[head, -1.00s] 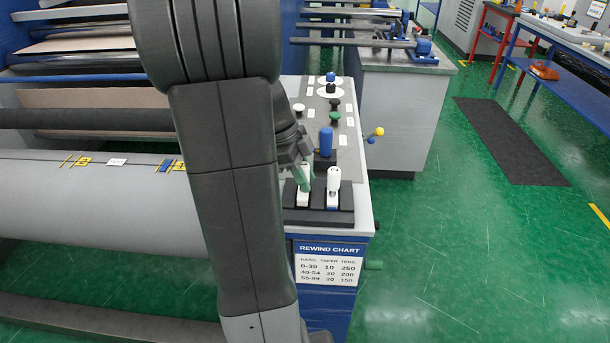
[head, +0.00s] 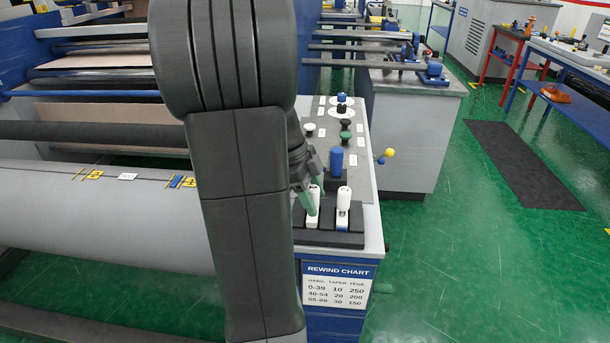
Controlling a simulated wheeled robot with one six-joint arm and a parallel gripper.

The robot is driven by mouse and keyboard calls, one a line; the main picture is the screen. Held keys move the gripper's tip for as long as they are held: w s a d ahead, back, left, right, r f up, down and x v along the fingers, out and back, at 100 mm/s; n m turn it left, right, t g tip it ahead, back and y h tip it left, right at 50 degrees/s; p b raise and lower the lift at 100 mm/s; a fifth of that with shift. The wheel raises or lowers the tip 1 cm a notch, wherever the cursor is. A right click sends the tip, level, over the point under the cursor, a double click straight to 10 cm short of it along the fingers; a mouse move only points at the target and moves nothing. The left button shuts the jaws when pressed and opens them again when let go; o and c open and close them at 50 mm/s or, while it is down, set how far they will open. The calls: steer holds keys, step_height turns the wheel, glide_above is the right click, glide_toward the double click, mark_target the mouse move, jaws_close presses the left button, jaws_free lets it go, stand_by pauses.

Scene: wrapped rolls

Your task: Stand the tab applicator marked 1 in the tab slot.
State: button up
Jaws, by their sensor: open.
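Two white tab applicators stand upright side by side in a black holder (head: 343,239) on the console. The left applicator (head: 313,191) is partly covered by my gripper; the right applicator (head: 343,197) stands clear. I cannot read a number on either. My gripper (head: 311,200) has green fingertips and is open at the left applicator. I cannot tell whether the fingers touch it. My dark arm hides the area to the left of the holder. I cannot make out the tab slot for certain.
A yellow-tipped lever (head: 389,152) sticks out on the right. A large grey roll (head: 90,215) lies left. The green floor on the right is open around a dark mat (head: 520,160).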

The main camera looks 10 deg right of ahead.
steer(key=v, duration=1.3)
steer(key=shift+f, duration=0.15)
steer(key=x, duration=1.3)
steer(key=shift+s+d+f, duration=0.1)
steer(key=shift+f, duration=0.15)
steer(key=shift+r, duration=0.3)
steer(key=shift+p, duration=0.3)
